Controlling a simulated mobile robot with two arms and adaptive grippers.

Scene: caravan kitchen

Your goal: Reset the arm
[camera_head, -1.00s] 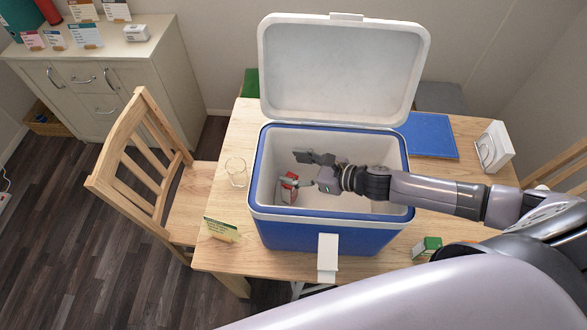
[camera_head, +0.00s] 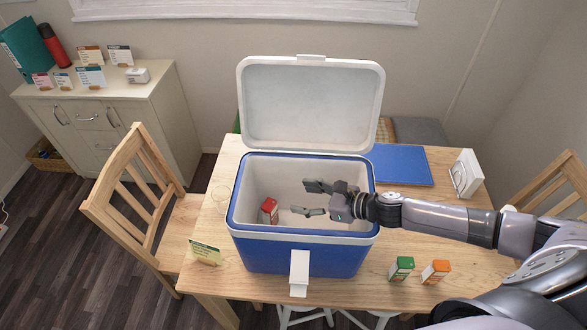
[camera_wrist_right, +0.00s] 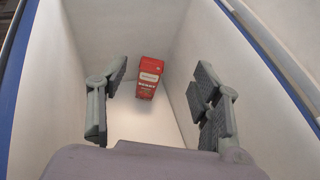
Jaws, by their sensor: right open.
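My right gripper (camera_head: 302,199) reaches in from the right over the open blue-and-white cooler (camera_head: 300,258). Its fingers are spread and hold nothing. A red carton (camera_head: 270,211) stands inside the cooler at the left end, apart from the fingers in the head view. In the right wrist view the red carton (camera_wrist_right: 150,78) shows beyond the open right gripper (camera_wrist_right: 160,85), between its two fingers in the picture. The cooler's lid (camera_head: 312,105) stands raised at the back. My left gripper is not in view.
The wooden table (camera_head: 320,293) holds a green carton (camera_head: 401,269) and an orange carton (camera_head: 435,272) at front right, a blue board (camera_head: 400,165), a white holder (camera_head: 467,174) and a small card (camera_head: 205,252). A wooden chair (camera_head: 140,200) stands left. The cooler walls surround the gripper.

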